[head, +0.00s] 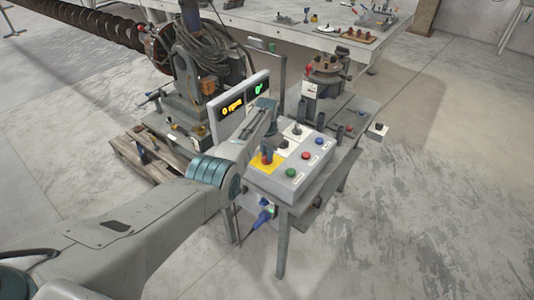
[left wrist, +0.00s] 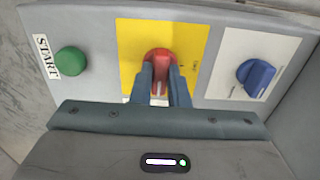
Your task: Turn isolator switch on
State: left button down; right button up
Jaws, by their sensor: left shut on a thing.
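The isolator switch is a red rotary knob (left wrist: 159,60) on a yellow plate (left wrist: 130,45), seen in the left wrist view. The yellow plate also shows in the head view (head: 258,165) on the top of a grey control box. My left gripper (left wrist: 160,82) reaches down over it with a finger on either side of the red knob, shut on it. The fingers and palm hide the near part of the knob and plate. In the head view my left gripper (head: 267,152) covers most of the knob. My right gripper is in neither view.
A green START button (left wrist: 71,61) and a blue rotary knob (left wrist: 256,76) flank the yellow plate. The control box (head: 292,185) stands on a metal stand. A lit display (head: 243,100) rises close behind my left arm. Open floor lies to the right.

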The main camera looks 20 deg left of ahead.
pick_arm(q)
jog(key=c, duration=1.4)
grip_release()
jog(key=shift+r, duration=0.2)
notch_tip(320, 180, up, 11)
jog(key=b, duration=0.2)
jog(key=shift+f, duration=0.2)
